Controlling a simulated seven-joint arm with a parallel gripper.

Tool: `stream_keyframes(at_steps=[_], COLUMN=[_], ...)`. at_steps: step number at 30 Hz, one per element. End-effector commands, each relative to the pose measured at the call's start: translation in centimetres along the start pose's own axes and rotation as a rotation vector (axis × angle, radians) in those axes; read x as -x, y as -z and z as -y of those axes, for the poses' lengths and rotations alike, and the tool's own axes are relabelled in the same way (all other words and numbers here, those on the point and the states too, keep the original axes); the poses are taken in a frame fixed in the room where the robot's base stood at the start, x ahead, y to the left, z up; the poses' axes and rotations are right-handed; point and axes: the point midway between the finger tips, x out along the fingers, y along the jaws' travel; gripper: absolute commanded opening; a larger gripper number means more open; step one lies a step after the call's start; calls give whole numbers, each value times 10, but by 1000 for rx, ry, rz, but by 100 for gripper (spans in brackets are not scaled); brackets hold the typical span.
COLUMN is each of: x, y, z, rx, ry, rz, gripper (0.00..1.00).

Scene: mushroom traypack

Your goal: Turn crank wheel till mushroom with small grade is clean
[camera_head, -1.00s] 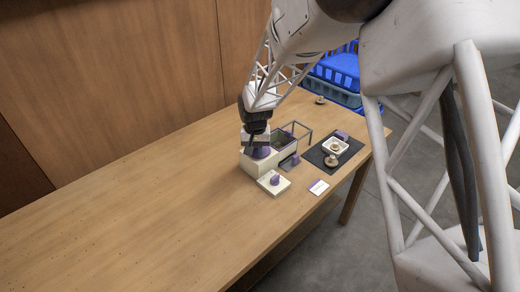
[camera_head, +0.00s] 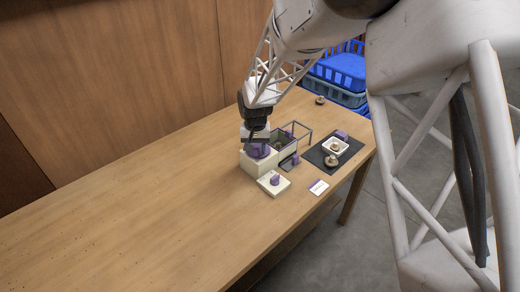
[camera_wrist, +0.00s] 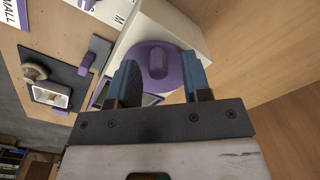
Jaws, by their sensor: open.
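The purple crank wheel (camera_wrist: 158,62) with a raised grip lies on top of a cream box (camera_head: 258,166). It also shows in the head view (camera_head: 262,151), partly covered by my gripper (camera_head: 257,143). In the wrist view my gripper (camera_wrist: 160,82) is open, one finger on each side of the wheel. I cannot tell whether the fingers touch it. A mushroom (camera_head: 331,160) sits on a dark mat (camera_head: 318,155). Another mushroom (camera_head: 336,146) lies in a white tray (camera_head: 327,145). A third mushroom (camera_head: 320,100) stands farther back. I cannot read which is small grade in the head view.
An open chamber with a frame (camera_head: 301,127) adjoins the cream box. A cream block (camera_head: 273,190) with a purple knob stands in front. A white label card (camera_head: 319,187) lies nearby. Blue crates (camera_head: 340,70) stand beyond the table. The table's left part is clear.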

Motion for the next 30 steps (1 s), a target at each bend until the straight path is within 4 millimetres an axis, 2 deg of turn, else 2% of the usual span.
stream_keyframes(at_steps=[15,30], x=[28,31], y=[0,0], z=[0,0], rx=[0,0], ry=[0,0], rz=[1,1], gripper=[44,44])
